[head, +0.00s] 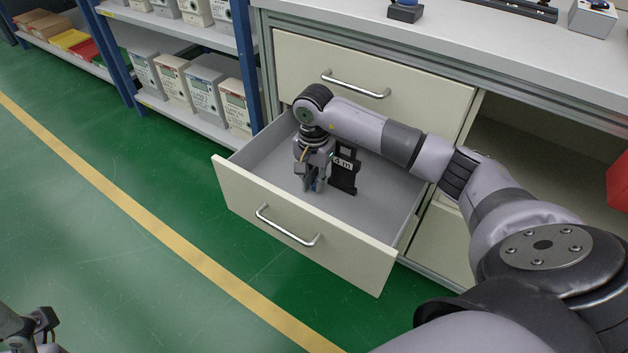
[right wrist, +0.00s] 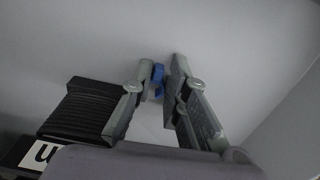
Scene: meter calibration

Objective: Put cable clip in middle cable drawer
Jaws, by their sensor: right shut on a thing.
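The open cable drawer (head: 265,203) is pulled out below a shut drawer. My right gripper (head: 313,186) points down inside it. It is shut on a small blue thing, apparently the cable clip, which shows between the fingertips in the right wrist view (right wrist: 157,75); the fingers hide most of it. From these views I cannot tell whether the clip touches the drawer floor. A black object (head: 346,170) with a white label stands in the drawer, right of the gripper. My left gripper (head: 42,326) is partly in view at the lower left; its fingers are unclear.
A shut drawer (head: 420,82) is just above the open one. The worktop (head: 440,32) has devices along its back. An open compartment (head: 545,140) is to the right. Shelves (head: 205,128) with meter boxes stand left of the cabinet. The green floor (head: 110,240) in front is clear.

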